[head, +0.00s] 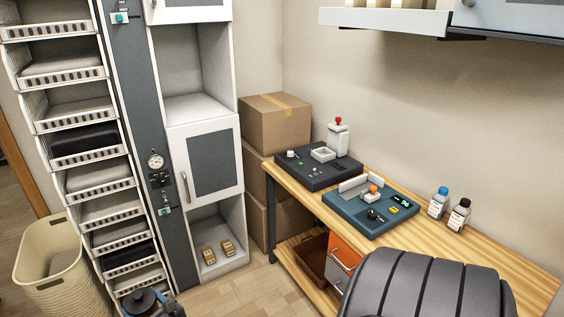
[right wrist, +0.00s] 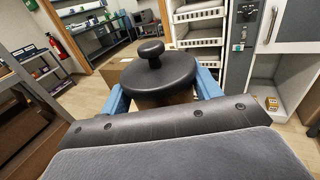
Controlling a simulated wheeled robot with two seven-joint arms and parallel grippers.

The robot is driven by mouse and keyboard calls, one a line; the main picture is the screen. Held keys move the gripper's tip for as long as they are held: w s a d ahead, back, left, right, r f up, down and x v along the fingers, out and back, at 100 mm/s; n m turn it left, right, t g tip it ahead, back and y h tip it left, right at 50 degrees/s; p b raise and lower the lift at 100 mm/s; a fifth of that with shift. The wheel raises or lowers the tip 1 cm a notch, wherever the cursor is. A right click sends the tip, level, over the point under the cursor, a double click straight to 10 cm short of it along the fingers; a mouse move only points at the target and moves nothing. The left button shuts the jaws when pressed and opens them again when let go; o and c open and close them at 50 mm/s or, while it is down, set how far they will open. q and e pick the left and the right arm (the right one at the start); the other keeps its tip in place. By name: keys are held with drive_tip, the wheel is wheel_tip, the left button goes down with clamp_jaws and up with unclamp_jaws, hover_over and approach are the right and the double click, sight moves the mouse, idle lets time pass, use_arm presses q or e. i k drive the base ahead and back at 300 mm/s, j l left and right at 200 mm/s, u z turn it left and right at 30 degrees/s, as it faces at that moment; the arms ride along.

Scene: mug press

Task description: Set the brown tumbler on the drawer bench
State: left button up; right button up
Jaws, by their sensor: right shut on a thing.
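The brown tumbler (right wrist: 165,98) shows in the right wrist view under a wide black lid with a round knob. Only a little of its brown side shows below the lid. The blue fingers of my right gripper (right wrist: 163,92) are shut on it, one on each side. In the head view, the black lid (head: 148,299) and the gripper are at the bottom left edge, partly cut off. The drawer bench (head: 487,251), with a light wooden top and an orange drawer (head: 343,252), stands at the right, well apart from the tumbler. My left gripper is not in view.
On the bench are a dark device (head: 318,170), a blue-grey device (head: 370,212) and two small bottles (head: 438,203) (head: 459,215). The front right of its top looks bare. Cardboard boxes (head: 274,122), a cabinet (head: 206,160), a basket rack (head: 97,185) and a bin (head: 55,270) stand left.

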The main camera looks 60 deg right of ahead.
sight(401, 249)
drive_tip(key=i+z, duration=0.3)
drive_tip(key=z, duration=0.15)
drive_tip(key=i+j+z, duration=0.2)
drive_tip(key=z, duration=0.25)
drive_tip(key=i+j+z, duration=0.3)
drive_tip(key=z, duration=0.15)
drive_tip(key=i+j+z, duration=0.2)
drive_tip(key=j+z, duration=0.25)
drive_tip(key=l, duration=0.15)
